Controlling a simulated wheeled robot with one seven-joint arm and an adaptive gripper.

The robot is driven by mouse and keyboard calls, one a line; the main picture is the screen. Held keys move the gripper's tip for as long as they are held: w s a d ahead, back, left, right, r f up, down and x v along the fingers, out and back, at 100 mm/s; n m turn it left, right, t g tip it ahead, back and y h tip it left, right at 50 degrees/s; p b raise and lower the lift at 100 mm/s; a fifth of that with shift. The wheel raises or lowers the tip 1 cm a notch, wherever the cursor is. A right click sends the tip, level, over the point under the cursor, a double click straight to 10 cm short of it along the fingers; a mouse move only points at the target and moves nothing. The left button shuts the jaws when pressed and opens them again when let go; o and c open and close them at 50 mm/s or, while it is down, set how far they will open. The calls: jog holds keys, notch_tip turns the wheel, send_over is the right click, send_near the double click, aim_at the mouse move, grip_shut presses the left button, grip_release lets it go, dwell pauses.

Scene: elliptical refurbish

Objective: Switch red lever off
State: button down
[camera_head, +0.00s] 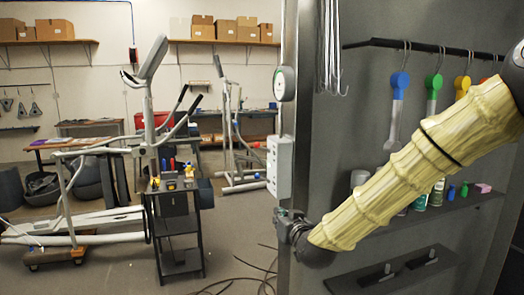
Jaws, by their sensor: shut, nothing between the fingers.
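A light grey switch box (280,166) is fixed to the narrow edge of the grey panel, in the middle of the view. A small red piece (257,145) shows just left of the box. It may be the red lever, but it is too small to tell this or its position. My gripper (282,213) is small and dark in this view, at the panel's edge just below the box. It is shut and empty, with a gap between it and the box. My pale yellow sleeved arm reaches to it from the right.
A round gauge (285,84) sits above the box on the panel edge. Coloured-handled tools hang from a black rail (440,49) behind my arm, above a shelf of bottles. A dark cart (177,225) and an elliptical trainer (150,125) stand left. Cables (240,283) lie on the floor.

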notch_tip(320, 180, up, 23)
jog(key=w+a+t+y+b, duration=0.1)
jog(key=t, duration=0.3)
jog(key=shift+a, duration=0.15)
jog(key=w+a+p, duration=0.2)
jog(key=w, duration=0.3)
jog(key=w+a+f+p, duration=0.1)
jog(key=w+p, duration=0.2)
jog(key=w, duration=0.3)
jog(key=shift+a+f, duration=0.3)
jog(key=shift+a, duration=0.1)
jog(key=shift+f+n, duration=0.1)
jog(key=shift+n, duration=0.2)
jog(key=shift+s+a+n, duration=0.1)
jog(key=shift+a+n, duration=0.1)
jog(key=shift+n, duration=0.2)
